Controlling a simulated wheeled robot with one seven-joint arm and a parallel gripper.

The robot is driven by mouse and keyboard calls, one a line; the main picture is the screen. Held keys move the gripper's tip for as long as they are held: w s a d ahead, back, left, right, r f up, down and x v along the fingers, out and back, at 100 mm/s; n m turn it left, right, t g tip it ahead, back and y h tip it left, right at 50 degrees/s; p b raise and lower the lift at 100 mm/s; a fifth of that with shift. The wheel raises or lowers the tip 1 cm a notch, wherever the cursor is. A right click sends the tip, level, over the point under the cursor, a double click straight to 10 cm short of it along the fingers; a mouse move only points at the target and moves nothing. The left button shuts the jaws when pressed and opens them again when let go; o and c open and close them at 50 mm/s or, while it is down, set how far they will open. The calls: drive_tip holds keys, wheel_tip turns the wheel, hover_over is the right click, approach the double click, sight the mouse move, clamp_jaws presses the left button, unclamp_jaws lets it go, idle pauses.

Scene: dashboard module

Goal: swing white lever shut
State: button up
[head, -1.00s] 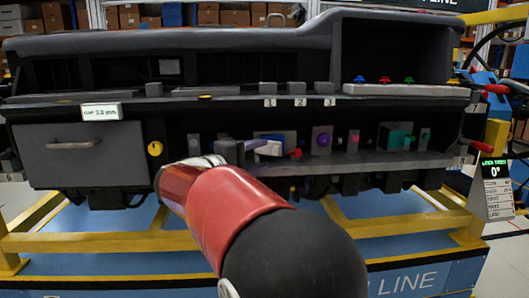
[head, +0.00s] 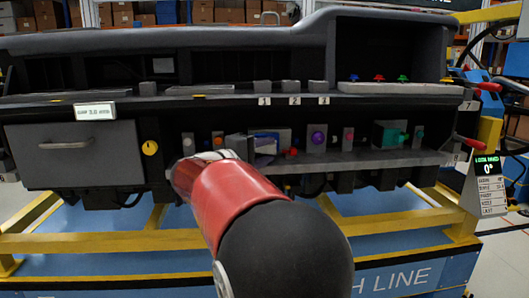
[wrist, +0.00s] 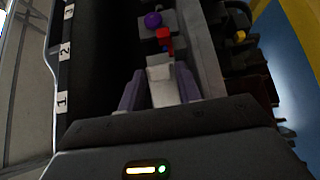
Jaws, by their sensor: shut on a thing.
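The white lever (wrist: 162,90) shows in the wrist view, between the two pale purple fingers of my gripper (wrist: 159,73). The fingers are shut on it, one on each side. A red piece (wrist: 163,36) lies just beyond the lever's far end. In the head view my gripper (head: 264,147) is at the lower shelf of the dashboard module, in front of a blue-and-grey block (head: 284,136). The lever is mostly hidden there by the fingers and my arm.
A drawer (head: 75,155) is at the left. Red levers (head: 468,143) stick out at the right end.

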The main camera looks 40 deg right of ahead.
drive_tip(key=shift+s+d+f+n+t+b, duration=0.1)
drive_tip(key=shift+d+f+n+t+b, duration=0.4)
drive_tip(key=shift+b, duration=0.6)
drive_tip(key=n+t+b, duration=0.1)
drive_tip(key=t+y+b, duration=0.1)
drive_tip(key=t+b, duration=0.1)
drive_tip(key=shift+d+r+n, duration=0.15)
drive_tip(key=shift+d+n, duration=0.15)
drive_tip(key=shift+n, duration=0.1)
drive_tip(key=n+t+y+b, duration=0.1)
drive_tip(key=d+n+t+b, duration=0.1)
drive_tip(key=t+b, duration=0.1)
drive_tip(key=shift+w+r+y, duration=0.15)
drive_tip(key=shift+w+y, duration=0.05)
drive_tip(key=shift+y, duration=0.2)
drive_tip(key=shift+w+d+r+n+t+b, duration=0.1)
drive_tip(key=shift+d+r+n+t+b, duration=0.05)
drive_tip(key=shift+n+t+b, duration=0.4)
drive_tip(key=shift+y, duration=0.3)
drive_tip(key=o, duration=0.8)
drive_tip(key=shift+c, duration=0.2)
